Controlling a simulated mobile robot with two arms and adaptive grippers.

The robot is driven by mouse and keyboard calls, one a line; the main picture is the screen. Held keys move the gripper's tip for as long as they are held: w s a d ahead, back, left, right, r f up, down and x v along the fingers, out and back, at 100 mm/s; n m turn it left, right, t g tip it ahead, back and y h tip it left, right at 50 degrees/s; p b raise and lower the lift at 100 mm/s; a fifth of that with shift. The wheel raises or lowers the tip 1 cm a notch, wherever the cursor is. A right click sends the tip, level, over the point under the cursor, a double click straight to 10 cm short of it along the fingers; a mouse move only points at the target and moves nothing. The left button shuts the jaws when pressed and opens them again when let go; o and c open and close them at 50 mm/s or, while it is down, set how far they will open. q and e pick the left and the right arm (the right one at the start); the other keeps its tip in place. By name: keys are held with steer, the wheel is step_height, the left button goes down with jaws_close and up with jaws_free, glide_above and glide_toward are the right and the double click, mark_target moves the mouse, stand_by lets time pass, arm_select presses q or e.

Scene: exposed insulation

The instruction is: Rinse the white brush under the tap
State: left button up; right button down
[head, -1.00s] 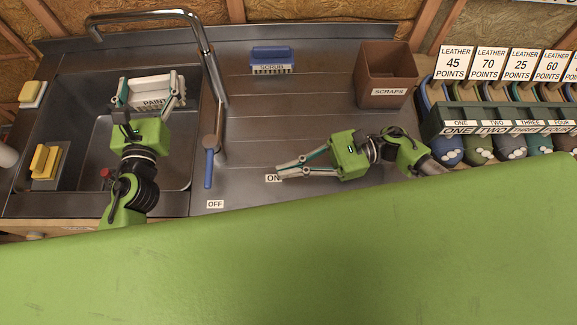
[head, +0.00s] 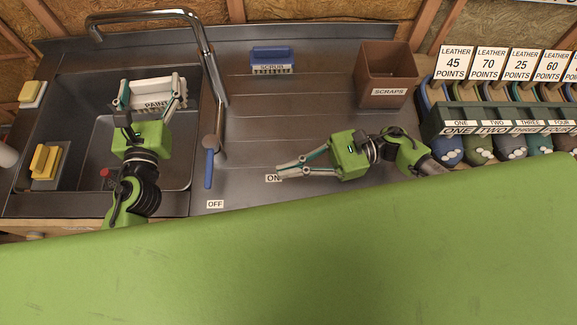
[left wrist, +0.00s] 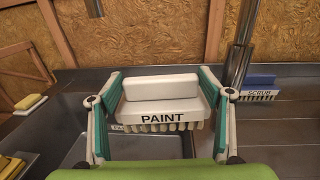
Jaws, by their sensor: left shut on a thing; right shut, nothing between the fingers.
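The white brush (head: 156,91), labelled PAINT, is held over the sink basin (head: 105,125). My left gripper (head: 150,97) is shut on it, with one finger at each end. In the left wrist view the brush (left wrist: 162,100) shows its bristles pointing down. The tap (head: 205,60) rises right of the basin and its spout bends left, ending behind the brush. The tap's blue lever (head: 208,168) points toward the OFF label (head: 215,204). No water shows. My right gripper (head: 277,171) is shut and empty, beside the ON label (head: 272,178), right of the lever.
A blue SCRUB brush (head: 272,59) stands at the back of the steel counter. A brown SCRAPS bin (head: 388,72) is to its right. Yellow sponges (head: 45,160) lie left of the basin. A green surface (head: 300,255) fills the front.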

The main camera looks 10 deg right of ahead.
stand_by(0.4)
arm_select(q)
steer(key=shift+s+d+r+p, duration=0.25)
steer(key=shift+s+r+p, duration=0.1)
steer(key=shift+r+p, duration=0.15)
arm_select(e)
steer(key=shift+r, duration=0.5)
arm_select(q)
steer(key=s+d+r+p, duration=0.1)
steer(key=s, duration=0.1)
steer(key=s+d+r+p, duration=0.1)
steer(key=r, duration=0.1)
steer(key=shift+s+p, duration=0.35)
arm_select(e)
step_height(320, 180, up, 3)
steer(key=shift+f, duration=0.2)
